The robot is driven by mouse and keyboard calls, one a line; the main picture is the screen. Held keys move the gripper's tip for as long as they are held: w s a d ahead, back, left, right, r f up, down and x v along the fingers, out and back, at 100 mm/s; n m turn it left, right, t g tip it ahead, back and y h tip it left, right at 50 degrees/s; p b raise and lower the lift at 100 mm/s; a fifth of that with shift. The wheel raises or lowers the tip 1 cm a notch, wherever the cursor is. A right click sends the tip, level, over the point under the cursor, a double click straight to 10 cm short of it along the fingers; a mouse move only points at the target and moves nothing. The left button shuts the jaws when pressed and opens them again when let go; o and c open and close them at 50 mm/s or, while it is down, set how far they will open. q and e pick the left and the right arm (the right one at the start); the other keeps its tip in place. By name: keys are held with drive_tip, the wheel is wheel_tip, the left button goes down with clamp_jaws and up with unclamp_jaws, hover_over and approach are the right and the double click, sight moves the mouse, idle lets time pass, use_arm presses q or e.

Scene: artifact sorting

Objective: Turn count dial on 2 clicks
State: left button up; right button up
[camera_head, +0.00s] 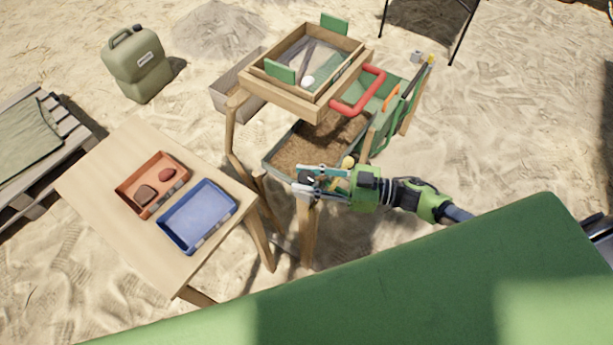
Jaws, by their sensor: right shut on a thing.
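My right gripper (322,181) reaches in from the right on a green and black arm. Its fingers are shut around a small part at the top of a wooden post, below the sieve frame. This part looks like the count dial (303,189), a small pale and dark piece largely covered by the fingers. Its markings and setting are too small to read. My left gripper is not in view.
A wooden sieve box (287,97) with a red handle (363,95) stands above a soil-filled bin (285,160). A table (105,180) at left holds an orange tray (124,189) with two lumps and an empty blue tray (198,215). A green surface fills the foreground.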

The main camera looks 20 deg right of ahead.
drive_tip(key=m+t+p, duration=0.1)
drive_tip(key=m+t+h+p, duration=0.1)
drive_tip(key=t+h+p, duration=0.1)
drive_tip(key=shift+s+r+m, duration=0.15)
drive_tip(key=shift+r+m, duration=0.1)
drive_tip(key=shift+m, duration=0.15)
drive_tip(key=shift+m+t+h+p, duration=0.8)
drive_tip(key=shift+m+t+h, duration=0.1)
drive_tip(key=shift+t+h, duration=0.25)
drive_tip(key=shift+a+f+m+t+h+p, duration=0.1)
drive_tip(key=shift+m+t+h+p, duration=0.3)
drive_tip(key=shift+m+t+h, duration=0.65)
drive_tip(key=m+t+h, duration=0.1)
drive_tip(key=m+h, duration=0.1)
drive_tip(key=h, duration=0.1)
drive_tip(key=shift+f+h, duration=0.1)
drive_tip(key=shift+h, duration=0.3)
drive_tip(key=shift+m+t+h, duration=0.6)
drive_tip(key=shift+m+h, duration=0.75)
drive_tip(key=shift+h, duration=0.65)
drive_tip(key=o, duration=1.1)
